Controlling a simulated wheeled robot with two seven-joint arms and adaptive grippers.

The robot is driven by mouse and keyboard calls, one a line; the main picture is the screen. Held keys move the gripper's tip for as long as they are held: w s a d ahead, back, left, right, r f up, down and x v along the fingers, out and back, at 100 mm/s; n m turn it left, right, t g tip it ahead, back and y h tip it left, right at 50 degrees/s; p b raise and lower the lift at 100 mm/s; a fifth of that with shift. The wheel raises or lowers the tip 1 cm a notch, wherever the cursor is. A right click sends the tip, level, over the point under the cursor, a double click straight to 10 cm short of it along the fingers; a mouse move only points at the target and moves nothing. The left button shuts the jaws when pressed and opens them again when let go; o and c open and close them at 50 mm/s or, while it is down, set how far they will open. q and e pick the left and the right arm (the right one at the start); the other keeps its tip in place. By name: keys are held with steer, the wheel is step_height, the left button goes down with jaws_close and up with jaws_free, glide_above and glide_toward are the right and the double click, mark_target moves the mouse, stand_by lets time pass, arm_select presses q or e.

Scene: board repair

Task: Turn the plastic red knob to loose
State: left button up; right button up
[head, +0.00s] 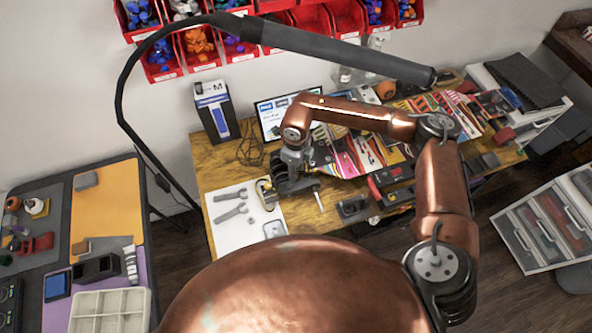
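I cannot make out the red knob with certainty. A small red vise-like item (37,245) lies on the left table, and a red piece (504,136) lies near the right end of the wooden bench; neither clearly shows a knob. My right gripper (288,188) is low over the middle of the bench, beside the white sheet. A yellow and black item (266,194) shows right at its left side; I cannot tell whether it is touched or held. The fingers are too small and dark to judge. My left gripper is not in view.
The wooden bench (222,165) carries a white sheet (232,232) with grey tools, a tablet, a boxed item (215,112) and many hand tools. A lamp arm (330,48) crosses above. Red bins (195,48) hang behind. A drawer unit (545,225) stands at the right.

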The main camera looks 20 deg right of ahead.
steer(key=shift+o, duration=0.5)
steer(key=shift+r, duration=4)
